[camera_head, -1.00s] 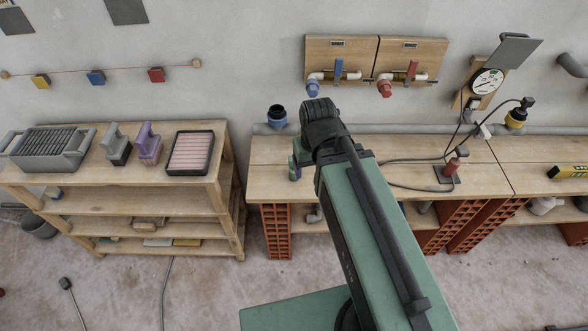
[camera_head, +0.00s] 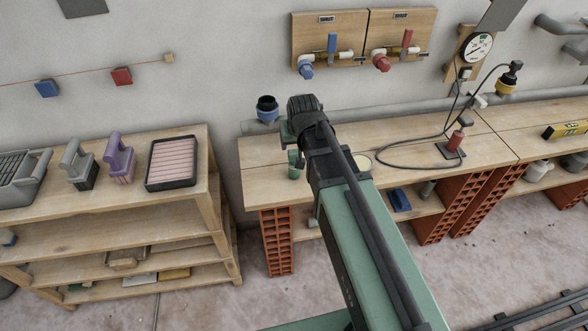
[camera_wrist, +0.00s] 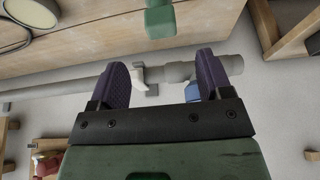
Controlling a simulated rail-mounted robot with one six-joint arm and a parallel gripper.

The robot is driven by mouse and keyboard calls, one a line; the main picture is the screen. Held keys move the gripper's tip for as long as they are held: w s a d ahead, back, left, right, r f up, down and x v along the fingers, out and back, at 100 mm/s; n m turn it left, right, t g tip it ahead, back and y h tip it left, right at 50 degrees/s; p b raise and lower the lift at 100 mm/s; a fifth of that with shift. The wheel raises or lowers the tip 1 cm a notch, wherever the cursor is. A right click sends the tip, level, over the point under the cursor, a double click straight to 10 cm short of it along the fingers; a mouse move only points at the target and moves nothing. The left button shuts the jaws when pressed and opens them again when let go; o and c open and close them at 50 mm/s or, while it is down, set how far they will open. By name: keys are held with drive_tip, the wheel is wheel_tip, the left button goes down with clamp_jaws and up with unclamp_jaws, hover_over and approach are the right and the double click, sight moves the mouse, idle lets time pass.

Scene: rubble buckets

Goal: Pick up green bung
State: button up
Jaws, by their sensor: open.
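A small green bung (camera_head: 294,165) stands on the wooden bench, near its left end. My gripper (camera_wrist: 162,68) is open and empty, with its two dark purple fingers apart in the wrist view. In that view the green bung (camera_wrist: 160,20) shows at the top, cut by the frame edge. It lies beyond the fingertips, roughly in line with the gap and apart from them. In the head view my wrist hides most of the gripper, which is close to the bung.
A grey pipe (camera_head: 395,107) with a blue-collared black fitting (camera_head: 267,112) runs along the wall behind the bench (camera_head: 270,152). A red pump (camera_head: 455,141) with a hose stands right. A shelf (camera_head: 100,196) at left holds a pink-lined tray (camera_head: 172,164) and purple brush (camera_head: 118,160).

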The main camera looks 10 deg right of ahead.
sight(294, 152)
drive_tip(key=b+x, duration=0.9)
drive_tip(key=x, duration=0.2)
drive_tip(key=shift+s+a+f+b, duration=0.1)
drive_tip(key=shift+f+b, duration=0.05)
drive_tip(key=shift+b, duration=0.25)
drive_tip(key=shift+r, duration=0.25)
drive_tip(key=c, duration=1)
drive_tip(key=shift+r+p, duration=0.1)
drive_tip(key=shift+p, duration=0.25)
